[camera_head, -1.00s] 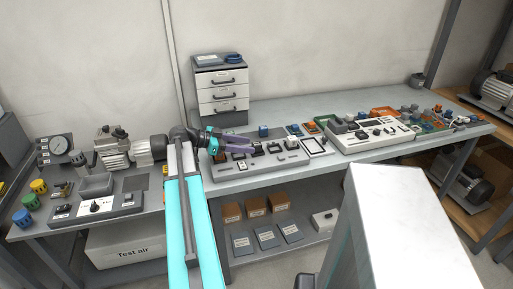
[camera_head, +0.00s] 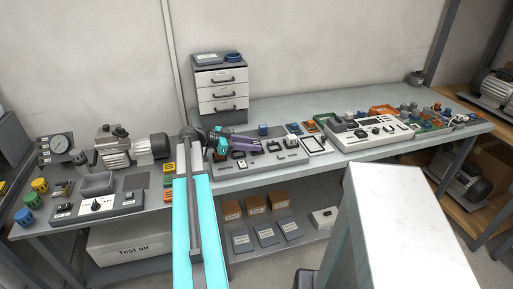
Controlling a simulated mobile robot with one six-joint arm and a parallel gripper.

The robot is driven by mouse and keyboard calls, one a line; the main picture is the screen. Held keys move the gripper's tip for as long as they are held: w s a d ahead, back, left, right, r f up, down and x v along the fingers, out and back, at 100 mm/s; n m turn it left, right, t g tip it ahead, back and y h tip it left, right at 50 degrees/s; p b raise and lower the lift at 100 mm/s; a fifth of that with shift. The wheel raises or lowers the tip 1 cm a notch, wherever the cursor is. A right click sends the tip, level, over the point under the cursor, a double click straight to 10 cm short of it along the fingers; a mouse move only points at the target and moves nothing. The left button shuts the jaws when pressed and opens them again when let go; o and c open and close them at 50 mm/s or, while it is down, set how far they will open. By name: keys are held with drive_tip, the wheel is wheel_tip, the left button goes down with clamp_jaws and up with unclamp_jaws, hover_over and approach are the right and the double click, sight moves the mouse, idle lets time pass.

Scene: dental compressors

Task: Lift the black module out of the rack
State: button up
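My gripper (camera_head: 258,146), with purple fingers and a teal body, is low over the left part of a grey rack panel (camera_head: 223,172) on the bench. Its fingers point right and look parted, with nothing clearly between them. A small black module (camera_head: 274,146) sits in the panel just right of the fingertips. Another dark piece (camera_head: 291,141) stands further right on the panel. At this size I cannot tell whether the fingers touch the black module. My gripper and wrist hide part of the panel's back left.
A white drawer unit (camera_head: 221,85) stands behind the rack. A pump (camera_head: 122,150) and a grey control box (camera_head: 97,206) are to the left.

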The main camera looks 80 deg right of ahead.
clamp_jaws()
drive_tip(key=shift+r, duration=0.2)
drive_tip(key=shift+r+b, duration=0.65)
drive_tip(key=shift+r, duration=0.8)
drive_tip(key=w+a+r+b, duration=0.1)
drive_tip(key=w+a, duration=0.1)
drive_tip(key=a, duration=0.5)
drive_tip(key=w+a+b, duration=0.2)
drive_tip(key=a, duration=0.6)
drive_tip(key=shift+w+a+r, duration=0.15)
drive_tip(key=shift+w+r, duration=0.2)
drive_tip(key=shift+w, duration=0.05)
